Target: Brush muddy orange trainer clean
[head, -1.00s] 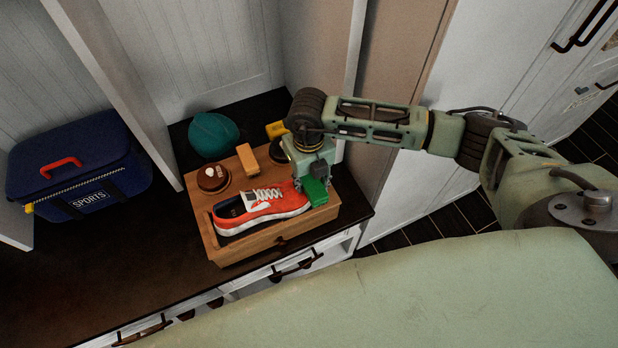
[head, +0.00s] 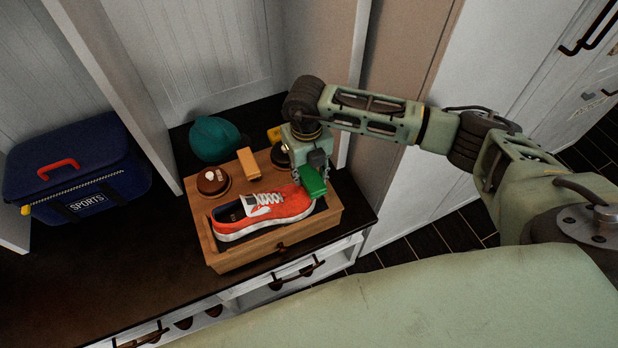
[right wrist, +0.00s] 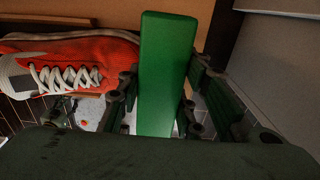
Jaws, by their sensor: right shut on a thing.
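The orange trainer (head: 262,213), with white laces and a white sole, lies on its sole on a wooden shoe-care box (head: 240,259), toe to the right. It also shows in the right wrist view (right wrist: 95,55), where no clear mud can be made out. My right gripper (head: 314,172) is at the trainer's toe end and is shut on a green block-shaped brush (head: 311,182). The brush fills the middle of the right wrist view (right wrist: 165,75). Its bristles are hidden, and I cannot tell whether it touches the toe. My left gripper is out of view.
Behind the trainer on the box are a round brown tin (head: 212,181) and a tan block (head: 248,164). A yellow item (head: 274,135) is partly hidden by my gripper. A teal cap (head: 213,139) lies behind; a blue sports bag (head: 75,170) stands left. The bench between is clear.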

